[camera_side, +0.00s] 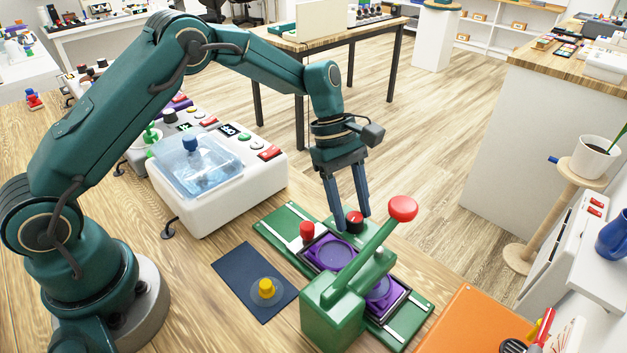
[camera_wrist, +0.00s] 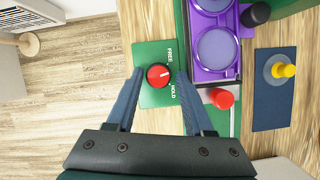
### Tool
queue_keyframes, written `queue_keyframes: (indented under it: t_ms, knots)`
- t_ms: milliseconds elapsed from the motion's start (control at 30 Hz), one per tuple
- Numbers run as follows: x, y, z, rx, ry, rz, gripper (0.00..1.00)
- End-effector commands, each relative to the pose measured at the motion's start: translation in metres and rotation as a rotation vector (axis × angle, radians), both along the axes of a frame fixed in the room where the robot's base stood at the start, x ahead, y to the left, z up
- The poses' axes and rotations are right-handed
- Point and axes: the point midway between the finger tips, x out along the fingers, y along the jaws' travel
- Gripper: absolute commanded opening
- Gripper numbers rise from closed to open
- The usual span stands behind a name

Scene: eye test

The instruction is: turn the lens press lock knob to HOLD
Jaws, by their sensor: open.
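The lock knob is a red-topped dial (camera_side: 354,216) with a black base, on the green base plate of the lens press (camera_side: 335,310). In the wrist view the knob (camera_wrist: 158,75) has a white pointer line aimed to the right and slightly up, between the printed words FREE (camera_wrist: 169,55) and HOLD (camera_wrist: 180,90); its exact setting is hard to tell. My gripper (camera_side: 352,221) is open and points down at the knob. In the wrist view its fingertips (camera_wrist: 159,73) stand on either side of the knob, with a gap on each side.
The press's lever with a red ball (camera_side: 403,208) slants up close right of my gripper. A red peg (camera_side: 307,231) and a purple lens tray (camera_side: 328,252) sit beside the knob. A navy mat (camera_side: 240,269) holds a yellow-knobbed disc (camera_side: 266,289). A white machine (camera_side: 215,203) stands left.

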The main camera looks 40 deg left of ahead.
Motion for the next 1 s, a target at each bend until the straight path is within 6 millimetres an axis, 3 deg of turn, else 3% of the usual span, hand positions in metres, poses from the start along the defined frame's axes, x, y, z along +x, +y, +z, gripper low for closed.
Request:
queue_keyframes:
  t_ms: [267,467,1000]
  knots:
    - [0.005,0.020,0.049,0.002,-0.014,-0.003,0.52]
    - [0.007,0.017,0.088,0.007,-0.108,-0.012,0.52]
    - [-0.029,0.025,0.159,0.083,-0.304,-0.113,0.52]
